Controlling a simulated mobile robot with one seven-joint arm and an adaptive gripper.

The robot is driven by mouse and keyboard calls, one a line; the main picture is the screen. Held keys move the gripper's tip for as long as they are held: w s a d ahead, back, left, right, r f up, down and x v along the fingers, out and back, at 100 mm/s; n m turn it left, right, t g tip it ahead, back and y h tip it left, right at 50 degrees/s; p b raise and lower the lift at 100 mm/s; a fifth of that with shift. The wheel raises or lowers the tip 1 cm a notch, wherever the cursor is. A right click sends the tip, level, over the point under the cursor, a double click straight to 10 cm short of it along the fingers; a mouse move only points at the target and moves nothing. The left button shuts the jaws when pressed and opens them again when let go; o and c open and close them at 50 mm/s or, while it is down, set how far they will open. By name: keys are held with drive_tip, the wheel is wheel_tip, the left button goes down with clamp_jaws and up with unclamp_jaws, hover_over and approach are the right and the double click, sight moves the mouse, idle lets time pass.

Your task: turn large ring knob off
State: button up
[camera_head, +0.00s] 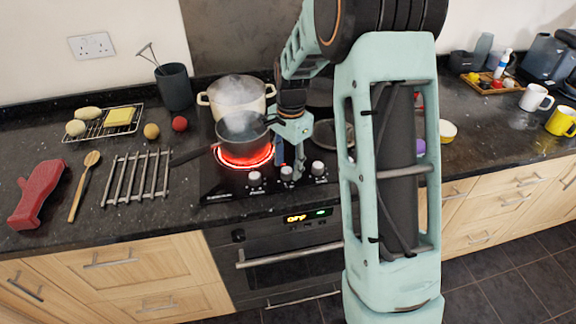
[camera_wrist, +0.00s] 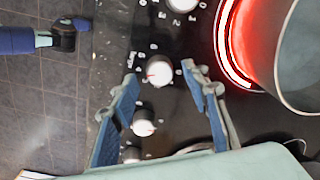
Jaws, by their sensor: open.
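A row of white knobs runs along the front of the black hob. One knob (camera_wrist: 158,70) with a red mark shows between my fingertips in the wrist view; the print beside it seems to read "large". It appears to be the middle visible knob (camera_head: 287,173) in the head view. My gripper (camera_wrist: 160,74) is open, its fingers on either side of this knob; whether they touch it I cannot tell. In the head view my gripper (camera_head: 290,154) hangs just above the knobs. The large ring (camera_head: 245,161) glows red under a dark pan (camera_head: 243,128); it also glows in the wrist view (camera_wrist: 226,45).
Neighbouring knobs stand close at the left (camera_head: 254,178) and right (camera_head: 318,168). The pan's handle (camera_head: 190,155) points left. A steaming cream pot (camera_head: 236,90) stands behind. The oven handle (camera_head: 290,255) juts out below. A metal trivet (camera_head: 138,176) lies left of the hob.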

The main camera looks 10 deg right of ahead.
drive_tip(key=shift+f, duration=0.65)
clamp_jaws()
